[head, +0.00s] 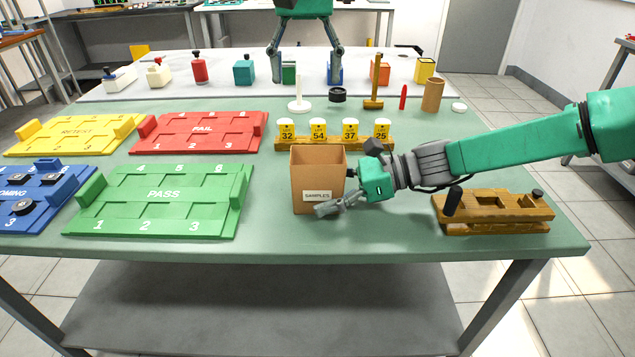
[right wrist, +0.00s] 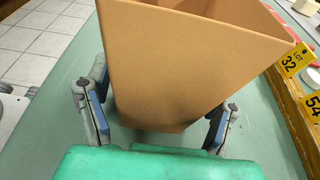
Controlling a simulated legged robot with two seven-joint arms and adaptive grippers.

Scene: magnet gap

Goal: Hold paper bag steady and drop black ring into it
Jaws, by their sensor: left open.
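The brown paper bag (head: 305,170), labelled SAMPLES, stands upright and open-topped near the middle of the green table. My right gripper (head: 340,192) reaches in low from the right, with one finger in front of the bag and the far one mostly hidden. In the right wrist view the bag (right wrist: 185,70) stands between its spread fingers (right wrist: 160,112), with a small gap visible beside the left finger. The black ring (head: 338,95) lies flat on the table behind the bag. My left gripper (head: 305,76) is open and empty, above the back of the table near the ring.
A wooden rack with yellow numbered cups (head: 318,128) stands just behind the bag. A white peg stand (head: 298,104) and a wooden mallet (head: 374,90) flank the ring. Green (head: 160,200), red and blue trays fill the left. A wooden fixture (head: 492,212) sits front right.

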